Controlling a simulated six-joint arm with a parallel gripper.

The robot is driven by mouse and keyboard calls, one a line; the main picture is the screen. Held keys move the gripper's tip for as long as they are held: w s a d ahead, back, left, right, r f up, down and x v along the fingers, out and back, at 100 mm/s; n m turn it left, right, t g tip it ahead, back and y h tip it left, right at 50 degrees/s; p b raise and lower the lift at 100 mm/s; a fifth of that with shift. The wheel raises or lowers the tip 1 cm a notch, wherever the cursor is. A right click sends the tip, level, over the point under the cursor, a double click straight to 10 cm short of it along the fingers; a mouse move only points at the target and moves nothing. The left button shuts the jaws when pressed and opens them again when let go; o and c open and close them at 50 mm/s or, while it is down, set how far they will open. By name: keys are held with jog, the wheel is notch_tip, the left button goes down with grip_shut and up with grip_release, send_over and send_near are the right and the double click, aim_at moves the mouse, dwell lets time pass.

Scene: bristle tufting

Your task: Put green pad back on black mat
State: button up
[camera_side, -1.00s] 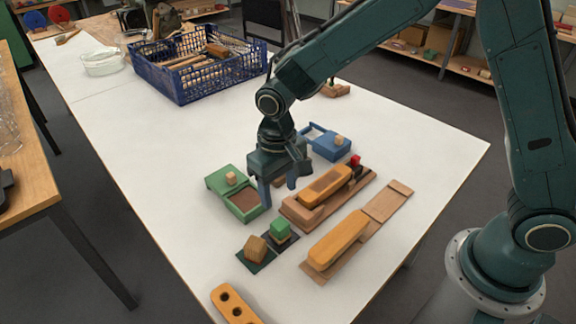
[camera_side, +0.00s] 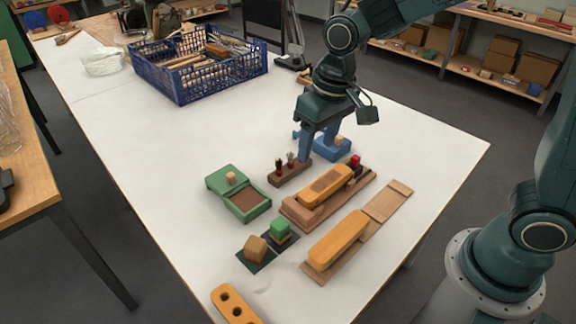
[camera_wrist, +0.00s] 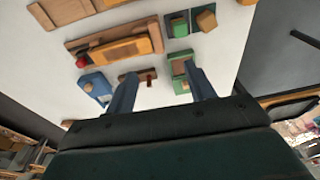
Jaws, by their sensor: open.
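The green pad (camera_side: 280,227) sits on the small black mat (camera_side: 293,238), with a brown layer showing beneath it. The green pad also shows near the top of the wrist view (camera_wrist: 180,27). A tan block (camera_side: 255,246) sits beside it on a dark green mat (camera_side: 262,263). My gripper (camera_side: 316,150) is open and empty, pointing down beside the blue box, well behind the pad. In the wrist view its two fingers (camera_wrist: 160,88) are spread apart, with nothing between them.
A brown holder with dark tufts (camera_side: 289,173) and a blue box (camera_side: 332,149) are near my gripper. A green box (camera_side: 225,180), an orange brush block on a wooden base (camera_side: 325,187) and another orange block (camera_side: 338,238) surround the mats. A blue crate (camera_side: 195,85) stands farther back.

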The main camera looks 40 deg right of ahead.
jog(key=s+d+r+t, duration=0.2)
jog(key=s+d+r, duration=0.2)
jog(key=s, duration=0.5)
jog(key=s+d+r+t, duration=0.2)
jog(key=s+d+r, duration=0.2)
jog(key=s+d, duration=0.2)
jog(key=shift+s+r, duration=0.4)
jog(key=shift+s, duration=0.95)
